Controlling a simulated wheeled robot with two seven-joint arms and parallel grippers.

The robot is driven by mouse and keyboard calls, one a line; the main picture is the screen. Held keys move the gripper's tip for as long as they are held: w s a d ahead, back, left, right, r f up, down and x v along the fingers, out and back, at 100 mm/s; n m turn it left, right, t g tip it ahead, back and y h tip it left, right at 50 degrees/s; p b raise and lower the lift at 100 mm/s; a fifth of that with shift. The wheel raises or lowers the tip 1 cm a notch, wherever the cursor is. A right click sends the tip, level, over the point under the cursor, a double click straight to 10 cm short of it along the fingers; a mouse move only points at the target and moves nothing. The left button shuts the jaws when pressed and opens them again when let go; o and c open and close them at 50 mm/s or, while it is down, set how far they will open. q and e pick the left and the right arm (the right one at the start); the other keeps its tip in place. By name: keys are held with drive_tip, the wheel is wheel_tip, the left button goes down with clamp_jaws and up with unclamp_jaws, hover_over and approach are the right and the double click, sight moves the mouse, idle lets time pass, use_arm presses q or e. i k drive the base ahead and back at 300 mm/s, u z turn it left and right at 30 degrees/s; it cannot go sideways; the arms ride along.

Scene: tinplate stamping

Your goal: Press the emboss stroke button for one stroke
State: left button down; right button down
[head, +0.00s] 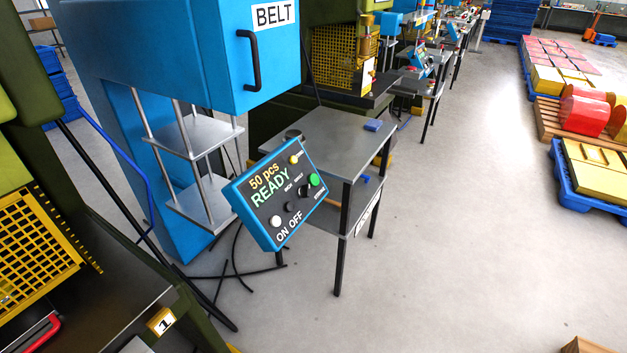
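A blue-framed control panel (262,205) stands tilted near the middle of the head view. Its dark face reads "50 pcs READY" and "ON OFF". It carries a yellow button (293,160), a green button (314,179), a white button (275,221) and dark knobs (290,207). The small labels beside the buttons are too small to read, so I cannot tell which one is the emboss stroke button. Neither of my grippers is in view. Nothing touches the panel.
A blue machine (205,50) marked "BELT" stands behind the panel. A grey table (335,140) with a blue block (373,125) is just right of it. A green press with a yellow guard (35,240) is at left. Loose cables lie below the panel.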

sight(314, 180)
drive_tip(key=k, duration=0.5)
drive_tip(key=z, duration=0.9)
drive_tip(key=i, duration=0.85)
drive_tip(key=u, duration=2.3)
